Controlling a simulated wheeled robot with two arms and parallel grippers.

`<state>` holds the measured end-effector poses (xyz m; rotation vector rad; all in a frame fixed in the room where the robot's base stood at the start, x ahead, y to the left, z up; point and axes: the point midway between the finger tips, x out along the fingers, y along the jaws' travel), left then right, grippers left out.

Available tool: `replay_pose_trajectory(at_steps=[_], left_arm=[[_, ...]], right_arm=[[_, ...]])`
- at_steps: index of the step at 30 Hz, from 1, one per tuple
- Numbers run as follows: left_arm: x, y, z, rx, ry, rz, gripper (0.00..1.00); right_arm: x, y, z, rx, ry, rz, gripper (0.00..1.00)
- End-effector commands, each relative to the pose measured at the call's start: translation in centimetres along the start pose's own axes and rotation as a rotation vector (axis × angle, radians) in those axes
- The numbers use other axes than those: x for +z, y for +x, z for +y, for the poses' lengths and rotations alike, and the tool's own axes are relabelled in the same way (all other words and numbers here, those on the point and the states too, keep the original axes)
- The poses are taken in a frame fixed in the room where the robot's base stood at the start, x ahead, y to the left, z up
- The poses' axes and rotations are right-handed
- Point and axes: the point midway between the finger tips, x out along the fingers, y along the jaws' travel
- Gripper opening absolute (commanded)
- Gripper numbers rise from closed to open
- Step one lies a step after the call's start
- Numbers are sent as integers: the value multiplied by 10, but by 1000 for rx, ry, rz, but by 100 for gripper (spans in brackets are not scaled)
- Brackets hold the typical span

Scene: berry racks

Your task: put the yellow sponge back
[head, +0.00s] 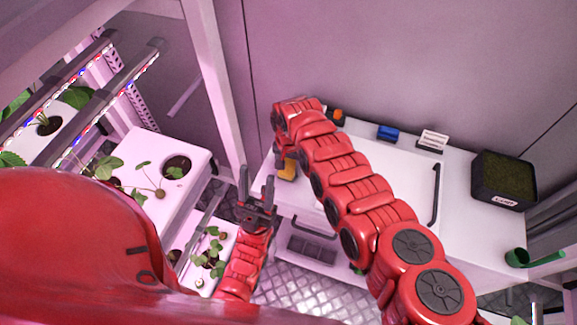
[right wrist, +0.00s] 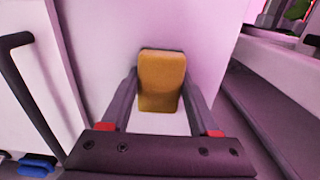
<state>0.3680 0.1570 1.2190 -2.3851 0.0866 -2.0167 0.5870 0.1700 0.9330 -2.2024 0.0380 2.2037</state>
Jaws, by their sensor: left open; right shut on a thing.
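The yellow sponge (head: 288,169) is held at the left end of the white counter in the head view. In the right wrist view the sponge (right wrist: 161,82) sits between the two fingers of my right gripper (right wrist: 160,92), which is shut on it. A pale surface shows behind it; I cannot tell whether the sponge touches that surface. My right arm hides part of the counter and most of the right gripper in the head view. My left gripper (head: 257,178) is open and empty, left of the sponge, above the floor beside the counter.
The white counter (head: 465,235) carries a blue block (head: 388,132), a white card on a dark base (head: 432,140), an orange item (head: 338,115), a black soil tray (head: 503,180) and a green can (head: 517,258). White planters (head: 140,150) and a rack post stand at left.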

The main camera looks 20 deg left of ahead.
Motion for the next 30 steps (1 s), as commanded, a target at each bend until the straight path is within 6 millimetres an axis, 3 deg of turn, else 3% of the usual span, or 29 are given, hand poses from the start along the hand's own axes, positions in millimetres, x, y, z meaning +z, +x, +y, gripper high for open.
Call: replay_pose_trajectory(at_steps=[4,5,9,21,26,30], left_arm=[[1,-5,0,0,0,0,49],[1,-4,0,0,0,0,49],[0,-3,0,0,0,0,49],[0,2,0,0,0,0,49],[-1,7,0,0,0,0,49],[0,-3,0,0,0,0,49]], right_arm=[[0,6,0,0,0,0,0],[0,4,0,0,0,0,65],[0,4,1,1,0,0,90],[-1,-5,1,0,2,1,91],[-1,-30,1,-3,2,1,91],[-1,-50,-1,-3,0,3,91]])
